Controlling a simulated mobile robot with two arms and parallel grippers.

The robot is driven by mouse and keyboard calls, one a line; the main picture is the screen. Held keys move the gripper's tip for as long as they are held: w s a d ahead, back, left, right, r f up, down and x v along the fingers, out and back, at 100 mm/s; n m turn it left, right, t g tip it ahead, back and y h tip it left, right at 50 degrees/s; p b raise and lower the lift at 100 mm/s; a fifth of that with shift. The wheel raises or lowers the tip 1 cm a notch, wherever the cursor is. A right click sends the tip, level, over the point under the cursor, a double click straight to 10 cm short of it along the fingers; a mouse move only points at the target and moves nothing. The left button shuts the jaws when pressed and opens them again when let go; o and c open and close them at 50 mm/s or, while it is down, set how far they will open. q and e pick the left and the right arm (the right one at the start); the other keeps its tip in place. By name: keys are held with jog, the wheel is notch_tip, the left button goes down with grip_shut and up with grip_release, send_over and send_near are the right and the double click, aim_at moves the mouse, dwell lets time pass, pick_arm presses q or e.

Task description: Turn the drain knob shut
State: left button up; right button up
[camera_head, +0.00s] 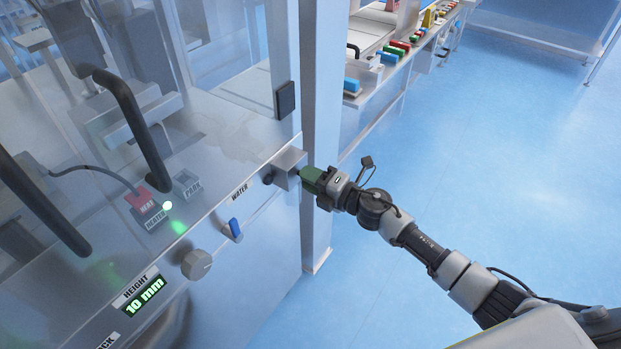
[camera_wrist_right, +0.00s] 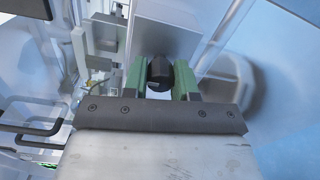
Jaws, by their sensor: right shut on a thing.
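My right gripper (camera_head: 306,176) is at the small grey box (camera_head: 288,163) on the machine's front right corner. In the right wrist view, its green fingers (camera_wrist_right: 160,78) stand on both sides of a dark knob (camera_wrist_right: 158,70) and are shut on it. I take this for the drain knob; no drain label is readable. In the head view the fingers hide most of the knob. Its turn angle cannot be told. My left gripper is not in view.
A blue lever (camera_head: 234,228) by the WATER label and a grey round knob (camera_head: 196,264) are on the machine front. A HEIGHT display (camera_head: 146,295) reads 10 mm. A metal post (camera_head: 320,130) stands close behind my gripper. The blue floor (camera_head: 480,180) at right is clear.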

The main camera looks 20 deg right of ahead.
jog(key=shift+f, duration=0.1)
jog(key=o, duration=0.9)
jog(key=shift+s, duration=0.1)
jog(key=b+v, duration=0.1)
jog(key=v, duration=0.9)
jog(key=shift+s+d, duration=0.2)
jog(key=shift+s, duration=0.1)
